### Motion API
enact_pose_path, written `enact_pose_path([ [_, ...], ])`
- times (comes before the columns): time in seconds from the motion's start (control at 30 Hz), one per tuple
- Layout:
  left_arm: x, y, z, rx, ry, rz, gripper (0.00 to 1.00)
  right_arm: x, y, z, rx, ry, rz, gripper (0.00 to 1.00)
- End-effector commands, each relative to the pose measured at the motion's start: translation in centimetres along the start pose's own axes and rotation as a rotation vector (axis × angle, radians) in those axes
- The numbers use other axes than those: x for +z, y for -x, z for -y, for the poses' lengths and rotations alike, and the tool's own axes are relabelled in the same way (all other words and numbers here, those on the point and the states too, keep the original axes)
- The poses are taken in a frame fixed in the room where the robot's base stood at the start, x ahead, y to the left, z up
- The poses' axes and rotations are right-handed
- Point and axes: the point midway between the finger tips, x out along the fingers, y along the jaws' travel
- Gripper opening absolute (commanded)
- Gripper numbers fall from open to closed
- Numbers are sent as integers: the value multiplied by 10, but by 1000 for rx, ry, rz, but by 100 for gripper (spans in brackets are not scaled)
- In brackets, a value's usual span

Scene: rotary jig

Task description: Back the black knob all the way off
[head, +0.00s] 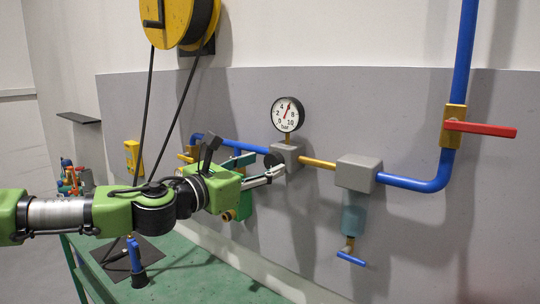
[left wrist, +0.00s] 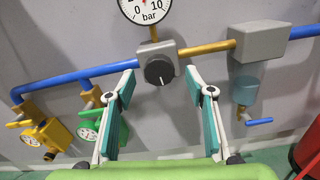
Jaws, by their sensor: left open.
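The black knob (left wrist: 159,72) sits on the front of a grey regulator block (left wrist: 154,51), centred in the left wrist view, with a pale mark on its face. In the head view the knob (head: 271,160) shows partly, at the left side of the block. My left gripper (head: 268,168) is open and empty. Its two green-padded fingers stand either side of the knob in the left wrist view, with gaps on both sides. I cannot tell how far the fingertips are from the knob in depth. My right gripper is not in view.
A round gauge (head: 288,113) stands above the block. A brass pipe (head: 318,162) leads right to a grey filter (head: 358,173) with a clear bowl. A red-handled valve (head: 480,129) is farther right. Yellow and green gauged units (left wrist: 88,133) hang at left. A green bench (head: 190,275) lies below.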

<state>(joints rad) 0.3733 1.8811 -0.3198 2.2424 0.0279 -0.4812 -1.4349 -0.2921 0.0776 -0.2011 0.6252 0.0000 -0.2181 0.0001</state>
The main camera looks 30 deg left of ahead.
Motion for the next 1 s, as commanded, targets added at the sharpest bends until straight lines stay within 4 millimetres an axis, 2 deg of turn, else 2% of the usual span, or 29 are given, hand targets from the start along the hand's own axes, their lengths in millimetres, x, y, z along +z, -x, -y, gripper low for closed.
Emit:
enact_pose_path([
  [0.13,0,-11,-2,4,7,-4,49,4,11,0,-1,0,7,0],
  [0.5,0,-27,2,-5,0,-3,49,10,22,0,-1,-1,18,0],
  [1.0,-1,-37,-2,4,3,-2,49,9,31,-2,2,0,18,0],
])
